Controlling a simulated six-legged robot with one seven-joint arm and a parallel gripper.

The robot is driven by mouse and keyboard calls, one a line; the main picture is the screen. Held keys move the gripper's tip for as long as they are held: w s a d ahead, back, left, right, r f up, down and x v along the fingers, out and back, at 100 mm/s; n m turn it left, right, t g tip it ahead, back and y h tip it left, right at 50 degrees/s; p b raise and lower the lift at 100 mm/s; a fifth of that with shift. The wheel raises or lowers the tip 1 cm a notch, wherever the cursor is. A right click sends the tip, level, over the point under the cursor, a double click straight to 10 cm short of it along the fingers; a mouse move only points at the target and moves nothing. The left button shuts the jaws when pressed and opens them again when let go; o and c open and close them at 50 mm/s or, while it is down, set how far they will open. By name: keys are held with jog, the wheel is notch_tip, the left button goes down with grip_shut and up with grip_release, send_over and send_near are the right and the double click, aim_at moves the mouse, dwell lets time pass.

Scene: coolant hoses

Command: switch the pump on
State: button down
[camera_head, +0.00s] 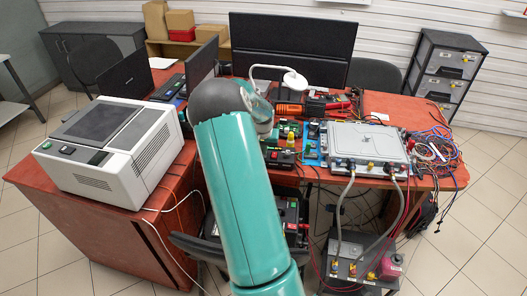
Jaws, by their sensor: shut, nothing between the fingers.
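A dark grey unit with yellow and red fittings (345,268) stands low at the lower right, below the table edge. It looks like the pump, and a pink-red part (390,266) sits at its right end. Two grey hoses (339,210) run from it up to a light grey flat box (368,143) on the red table. I cannot make out a power switch on the unit or its setting. My teal arm rises through the middle of the view and bends at a dark grey joint. My gripper's fingers do not show; the arm hides that area.
Loose cables (432,150) tangle at the table's right end. A white printer-like machine (110,150) stands left. Tiled floor is clear at right.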

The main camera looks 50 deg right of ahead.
jog(key=shift+d+r, duration=0.15)
jog(key=shift+r, duration=0.3)
jog(key=s+a+v, duration=0.1)
jog(key=v, duration=1.2)
jog(key=shift+a+f, duration=0.25)
jog(key=shift+a, duration=0.15)
jog(key=shift+w, duration=0.1)
